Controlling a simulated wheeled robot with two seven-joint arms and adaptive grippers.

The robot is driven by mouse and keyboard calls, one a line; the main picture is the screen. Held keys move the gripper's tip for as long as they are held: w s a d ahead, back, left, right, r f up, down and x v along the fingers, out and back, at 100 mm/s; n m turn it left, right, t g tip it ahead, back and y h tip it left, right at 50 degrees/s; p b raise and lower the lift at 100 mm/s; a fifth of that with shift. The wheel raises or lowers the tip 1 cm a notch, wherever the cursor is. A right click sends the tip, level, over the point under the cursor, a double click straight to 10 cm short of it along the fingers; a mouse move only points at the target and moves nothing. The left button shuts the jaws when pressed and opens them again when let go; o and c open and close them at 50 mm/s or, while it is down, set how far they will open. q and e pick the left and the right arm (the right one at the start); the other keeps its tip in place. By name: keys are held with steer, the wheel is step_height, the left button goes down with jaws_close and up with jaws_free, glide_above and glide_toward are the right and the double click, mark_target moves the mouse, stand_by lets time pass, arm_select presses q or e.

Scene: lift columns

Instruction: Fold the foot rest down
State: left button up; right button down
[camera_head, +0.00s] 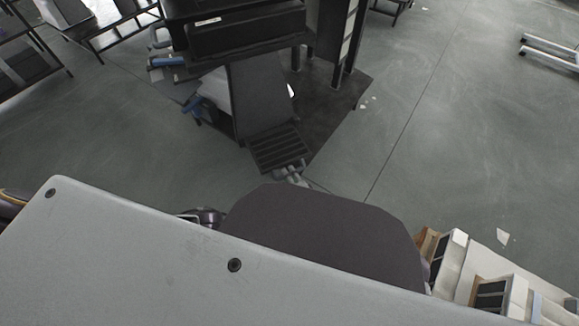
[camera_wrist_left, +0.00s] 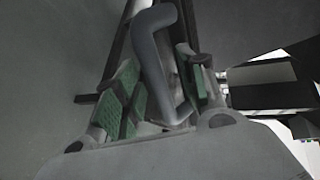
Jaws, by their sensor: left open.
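The foot rest (camera_head: 276,146) is a dark ribbed plate at the lower end of a dark upright panel (camera_head: 261,92), in the middle of the head view. My left gripper (camera_head: 290,172) shows small and grey at the plate's near end; the rest of that arm is mostly hidden. In the left wrist view the left gripper (camera_wrist_left: 164,95) is open, with green pads on its fingers. A bent grey tube (camera_wrist_left: 152,50) shows between the fingers; I cannot tell whether they touch it. My right gripper is not in view.
White and beige items (camera_head: 490,290) lie at the lower right. The grey floor right of the base is mostly clear.

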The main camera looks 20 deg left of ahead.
arm_select(q)
step_height(320, 180, up, 8)
steer(key=shift+r, duration=0.25)
stand_by(0.8)
steer(key=shift+a, duration=0.1)
steer(key=shift+s, duration=0.1)
